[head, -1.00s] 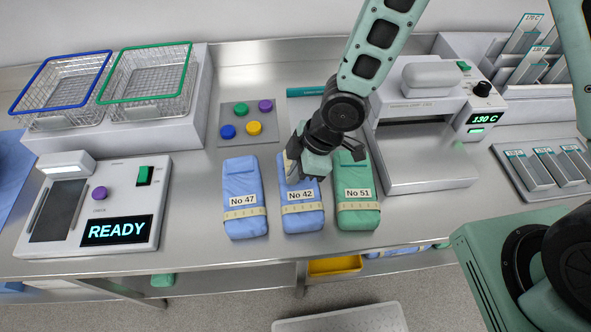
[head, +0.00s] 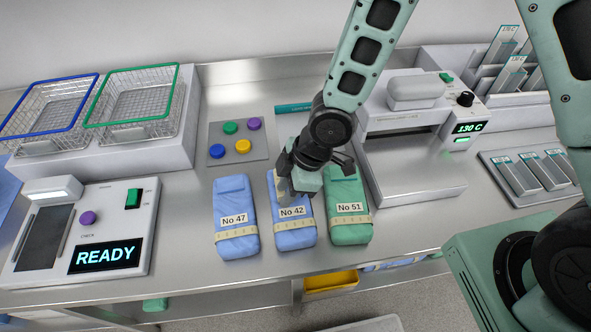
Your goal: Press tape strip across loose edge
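Three wrapped packs lie side by side: blue No 47 (head: 234,196), blue No 42 (head: 293,236) and green No 51 (head: 348,232). Each has a pale marked tape strip across its near part; No 42's strip (head: 294,224) lies just below its label. My gripper (head: 301,186) is over the far half of No 42, pointing down, and hides most of that half. A small pale edge (head: 271,181) shows left of my gripper at No 42; I cannot tell if it is loose wrap or tape. My fingertips are not clear, nor is contact with the pack.
A sealer (head: 415,165) reading 130 C stands right of the packs. A plate with coloured buttons (head: 238,158) is behind them. A READY unit (head: 85,232) and wire baskets (head: 140,110) are left. Bare steel counter (head: 180,220) lies left of No 47.

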